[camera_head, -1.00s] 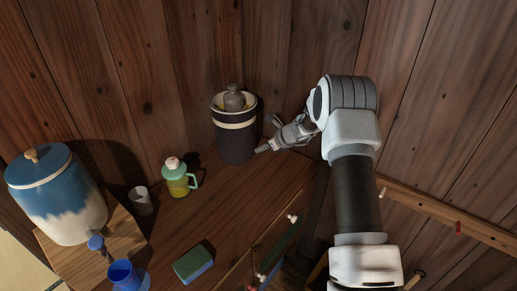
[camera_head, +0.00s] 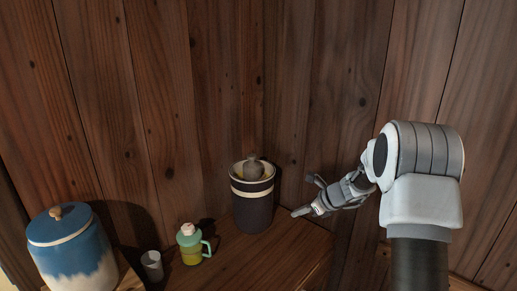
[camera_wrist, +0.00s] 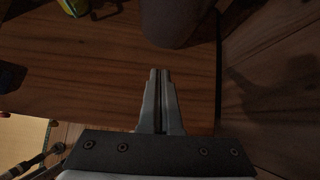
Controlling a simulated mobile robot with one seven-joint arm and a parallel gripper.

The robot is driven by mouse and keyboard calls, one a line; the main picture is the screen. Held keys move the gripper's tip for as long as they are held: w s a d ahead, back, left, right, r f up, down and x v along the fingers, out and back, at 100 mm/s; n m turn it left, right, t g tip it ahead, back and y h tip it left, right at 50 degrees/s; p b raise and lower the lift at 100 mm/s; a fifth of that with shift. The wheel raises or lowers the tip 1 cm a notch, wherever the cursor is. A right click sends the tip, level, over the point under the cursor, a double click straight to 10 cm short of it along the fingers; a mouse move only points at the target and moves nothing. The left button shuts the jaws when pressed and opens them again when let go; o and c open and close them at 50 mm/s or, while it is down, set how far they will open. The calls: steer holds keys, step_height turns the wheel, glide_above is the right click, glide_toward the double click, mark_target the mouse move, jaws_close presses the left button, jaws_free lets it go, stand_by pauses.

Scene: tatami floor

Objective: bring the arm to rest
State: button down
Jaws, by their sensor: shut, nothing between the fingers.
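My gripper (camera_head: 298,212) is at the end of my arm on the right of the head view, just right of the dark canister (camera_head: 253,211). In the wrist view my gripper (camera_wrist: 160,73) has its two fingers together, with nothing between them. They point across the wooden counter (camera_wrist: 100,85) toward the dark base of the canister (camera_wrist: 175,20). Whether the fingertips touch the canister is hard to tell; a small gap seems to show.
The canister has a pale band and a grey knob. To its left stand a green-handled bottle (camera_head: 192,247), a small grey cup (camera_head: 152,265) and a large blue-and-white lidded jar (camera_head: 72,254). Plank walls (camera_head: 330,90) close in behind. The counter's edge lies near my gripper.

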steer(key=s+a+r+n+g+h, duration=0.1)
steer(key=s+a+r+n, duration=0.2)
steer(key=s+r+n, duration=0.4)
steer(key=s+a+r+n+g+h, duration=0.1)
steer(key=s+a+r+n, duration=0.2)
steer(key=s+r+n, duration=0.45)
steer(key=s+d+r+n+h, duration=0.1)
steer(key=s+n, duration=0.5)
steer(key=s, duration=0.6)
steer(key=s+d+r+n+t+h+p, duration=0.1)
steer(key=s+d+r+n+h, duration=0.1)
steer(key=s, duration=1)
step_height(320, 180, up, 2)
steer(key=n+h, duration=0.1)
steer(key=n, duration=0.2)
steer(key=shift+s+d+n, duration=0.15)
steer(key=shift+s+n, duration=0.1)
steer(key=shift+n, duration=0.1)
steer(key=shift+r, duration=0.1)
